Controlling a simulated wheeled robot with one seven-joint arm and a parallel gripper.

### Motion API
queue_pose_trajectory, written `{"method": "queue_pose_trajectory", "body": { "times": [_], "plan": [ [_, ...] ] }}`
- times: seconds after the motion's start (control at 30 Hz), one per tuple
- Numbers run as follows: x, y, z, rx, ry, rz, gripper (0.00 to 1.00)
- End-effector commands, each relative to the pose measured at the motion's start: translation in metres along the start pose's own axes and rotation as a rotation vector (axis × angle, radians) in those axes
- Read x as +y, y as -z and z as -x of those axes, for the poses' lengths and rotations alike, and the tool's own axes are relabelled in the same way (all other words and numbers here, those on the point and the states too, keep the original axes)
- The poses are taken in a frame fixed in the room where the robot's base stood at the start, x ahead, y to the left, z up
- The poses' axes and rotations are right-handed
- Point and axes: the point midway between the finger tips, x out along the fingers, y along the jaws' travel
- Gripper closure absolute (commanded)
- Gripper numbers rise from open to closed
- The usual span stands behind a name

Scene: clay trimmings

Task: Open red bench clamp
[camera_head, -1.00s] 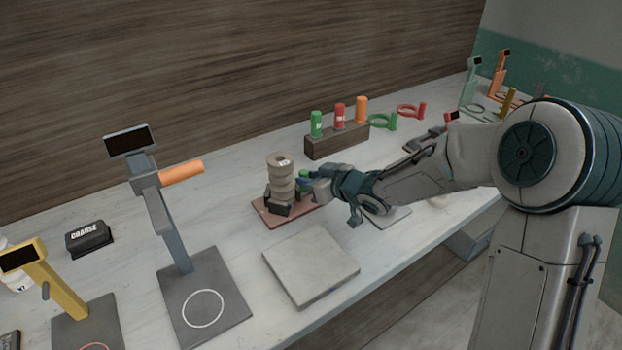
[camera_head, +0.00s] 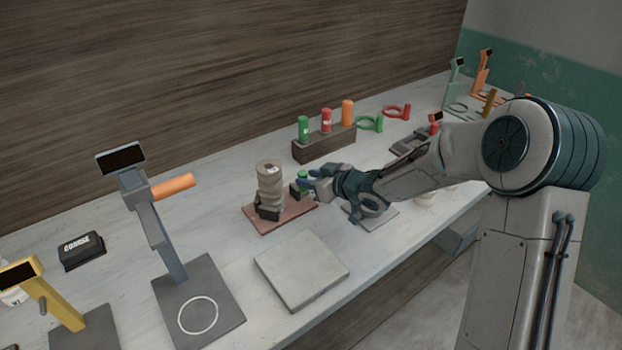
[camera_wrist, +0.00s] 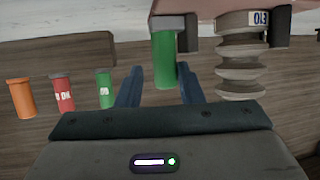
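The clamp has a reddish base (camera_head: 252,222) on the bench. Its black jaws stand on either side of a ridged grey clay column (camera_head: 268,185), which is upright. A green handle (camera_wrist: 163,58) is beside the right-hand jaw (camera_head: 294,190). In the wrist view a gap shows between that jaw and the column (camera_wrist: 240,62). My gripper (camera_wrist: 160,72) is open, its two blue fingers on either side of the green handle with small gaps. In the head view my gripper (camera_head: 306,184) is right of the column and partly covers the handle.
A dark wooden block (camera_head: 322,146) behind carries green, red and orange cylinders. A pale square slab (camera_head: 302,270) lies in front. A grey stand (camera_head: 160,225) with an orange handle is at left. Green and red rings (camera_head: 396,111) lie farther back.

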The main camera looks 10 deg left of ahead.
Motion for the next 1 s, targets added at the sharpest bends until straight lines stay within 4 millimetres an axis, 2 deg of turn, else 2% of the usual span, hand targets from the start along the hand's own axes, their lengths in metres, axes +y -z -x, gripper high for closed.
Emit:
{"method": "queue_pose_trajectory", "body": {
  "times": [0.23, 0.37, 0.8, 1.0],
  "plan": [
    [-0.001, 0.0, 0.001, -0.002, 0.002, 0.0, 0.68],
    [-0.002, 0.001, 0.012, -0.001, 0.002, 0.001, 0.68],
    [-0.001, 0.002, 0.107, -0.001, -0.002, 0.002, 0.68],
    [0.0, 0.001, 0.132, -0.001, -0.002, 0.001, 0.68]
  ]
}}
